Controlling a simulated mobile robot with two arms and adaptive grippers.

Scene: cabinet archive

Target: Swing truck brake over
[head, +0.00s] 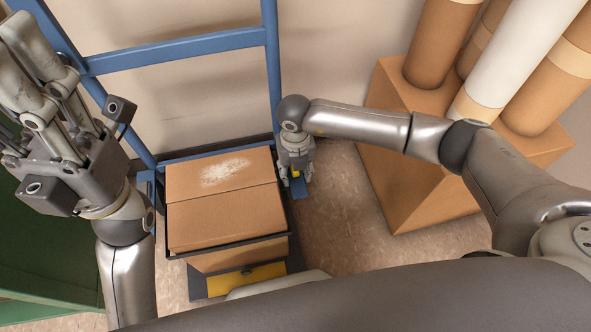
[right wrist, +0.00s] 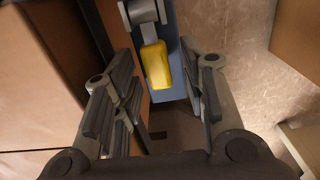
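The hand truck has a blue frame (head: 180,52) and stands upright against the wall, loaded with cardboard boxes. Its brake is a short yellow lever (right wrist: 156,66) on a grey metal pivot. In the right wrist view, the lever lies between the spread fingers of my right gripper (right wrist: 165,75), with gaps visible on both sides. In the head view, my right gripper (head: 296,170) points down beside the boxes' right side, and only a bit of yellow shows there. My left gripper (head: 45,80) is raised at the far left, away from the brake; its finger opening is unclear.
The cardboard box (head: 222,205) fills the truck and closely borders my right gripper on the left. A large carton (head: 415,185) holding several tubes stands to the right. A green cabinet (head: 40,245) stands at left. Some floor (head: 335,215) is clear between truck and carton.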

